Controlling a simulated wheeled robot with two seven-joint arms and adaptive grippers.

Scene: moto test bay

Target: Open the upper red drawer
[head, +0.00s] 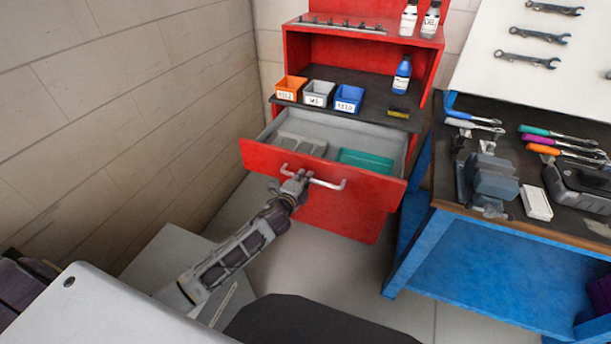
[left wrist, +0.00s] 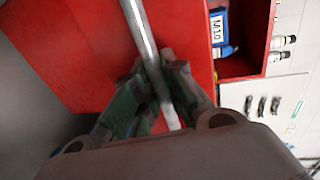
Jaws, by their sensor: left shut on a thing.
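The upper red drawer (head: 375,188) is pulled out from the red cabinet (head: 441,42), with its grey inside showing. A grey tray part (head: 301,144) and a teal case (head: 366,160) lie in it. My left gripper (head: 297,180) is shut on the left part of the drawer's silver handle (head: 328,184). In the left wrist view, the fingers (left wrist: 160,85) close around the handle bar (left wrist: 138,28) in front of the red drawer face (left wrist: 85,50). My right gripper is not in view.
Orange (head: 291,88), grey (head: 319,93) and blue (head: 349,98) bins and a blue bottle (head: 402,74) stand on the cabinet shelf. A blue workbench (head: 480,255) with tools stands close on the right. A wall (head: 120,110) is on the left.

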